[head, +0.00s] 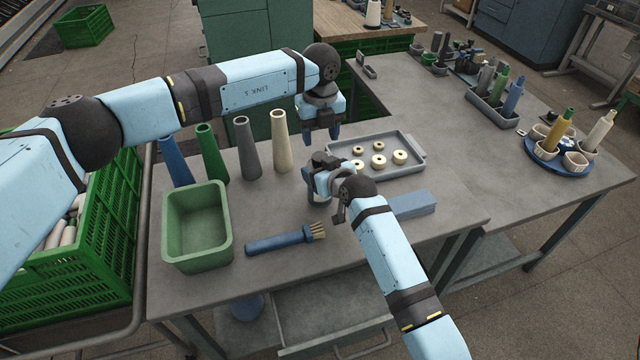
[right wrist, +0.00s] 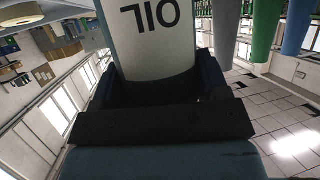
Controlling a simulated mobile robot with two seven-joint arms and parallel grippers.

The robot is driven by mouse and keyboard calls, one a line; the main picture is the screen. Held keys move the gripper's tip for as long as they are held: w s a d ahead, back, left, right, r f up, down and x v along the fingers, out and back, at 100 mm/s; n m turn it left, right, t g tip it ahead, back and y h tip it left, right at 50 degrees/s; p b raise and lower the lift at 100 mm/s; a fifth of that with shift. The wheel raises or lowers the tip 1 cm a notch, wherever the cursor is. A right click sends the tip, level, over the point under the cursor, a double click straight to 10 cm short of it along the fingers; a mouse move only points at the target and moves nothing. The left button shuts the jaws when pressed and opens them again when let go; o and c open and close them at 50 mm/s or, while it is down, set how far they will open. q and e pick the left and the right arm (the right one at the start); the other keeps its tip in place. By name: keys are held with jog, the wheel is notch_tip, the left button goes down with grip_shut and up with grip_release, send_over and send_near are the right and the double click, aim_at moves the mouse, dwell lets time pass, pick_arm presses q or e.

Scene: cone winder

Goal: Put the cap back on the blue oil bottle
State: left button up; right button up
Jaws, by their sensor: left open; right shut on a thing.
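My right gripper (head: 320,182) is shut on the oil bottle, which is mostly hidden by the gripper in the head view. In the right wrist view the bottle (right wrist: 150,45) shows a pale label with dark letters reading OIL, inverted, between the jaws. My left gripper (head: 322,136) is open and empty, pointing down just above and behind the right gripper. The bottle's top is hidden in both views. I cannot make out the cap in either view.
A grey tray (head: 416,167) with several cream rings lies behind right. A blue block (head: 412,205), a brush (head: 285,239) and a green bin (head: 197,264) are nearby. Several tall cones, including a cream one (head: 282,145), stand at the left.

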aim_at(320, 156)
pick_arm(q)
notch_tip(320, 156, down, 6)
jog(key=shift+r, duration=0.1)
jog(key=c, duration=0.8)
jog(key=o, duration=1)
